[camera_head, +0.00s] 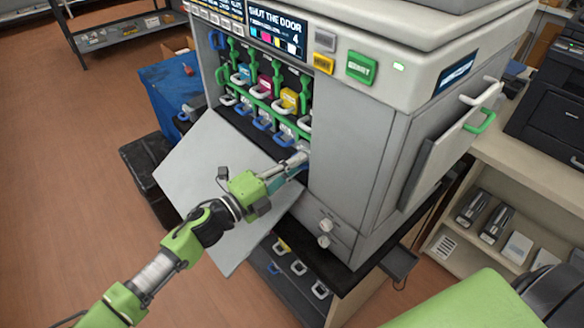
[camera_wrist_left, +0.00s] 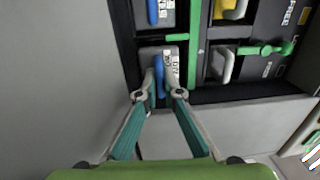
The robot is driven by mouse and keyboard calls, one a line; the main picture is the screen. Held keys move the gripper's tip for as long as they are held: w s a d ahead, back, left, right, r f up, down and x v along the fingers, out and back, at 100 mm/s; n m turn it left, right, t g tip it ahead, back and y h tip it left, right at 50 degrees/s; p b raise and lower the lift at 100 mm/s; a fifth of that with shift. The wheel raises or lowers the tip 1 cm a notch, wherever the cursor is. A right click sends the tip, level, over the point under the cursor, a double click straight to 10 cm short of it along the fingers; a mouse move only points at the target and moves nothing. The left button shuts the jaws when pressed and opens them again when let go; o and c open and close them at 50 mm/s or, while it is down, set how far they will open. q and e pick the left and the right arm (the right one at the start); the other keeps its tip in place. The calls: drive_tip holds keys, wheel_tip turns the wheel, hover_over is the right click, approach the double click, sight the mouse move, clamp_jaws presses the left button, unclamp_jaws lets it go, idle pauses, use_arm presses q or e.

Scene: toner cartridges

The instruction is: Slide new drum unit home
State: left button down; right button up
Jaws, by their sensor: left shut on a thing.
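My left gripper (camera_head: 301,157) reaches into the lower right of the printer's (camera_head: 365,150) open front bay. In the left wrist view the gripper's (camera_wrist_left: 158,94) fingertips are closed around the blue handle (camera_wrist_left: 159,74) of a drum unit (camera_wrist_left: 146,53) with a grey, labelled face. The drum unit sits in its slot at the end of the lower row; its depth in the slot is hard to judge. In the head view the fingers hide most of it. Other blue drum handles (camera_head: 262,124) show to its left. My right gripper is not in view.
The grey front door (camera_head: 215,185) hangs open below my left arm. Toner cartridges with coloured faces (camera_head: 289,99) and green levers (camera_head: 305,88) sit above the drums. The display (camera_head: 276,28) reads "SHUT THE DOOR". Shelves with boxes (camera_head: 515,248) stand at the right.

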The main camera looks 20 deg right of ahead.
use_arm(q)
drive_tip(key=shift+r, duration=0.1)
drive_tip(key=c, duration=2.1)
unclamp_jaws()
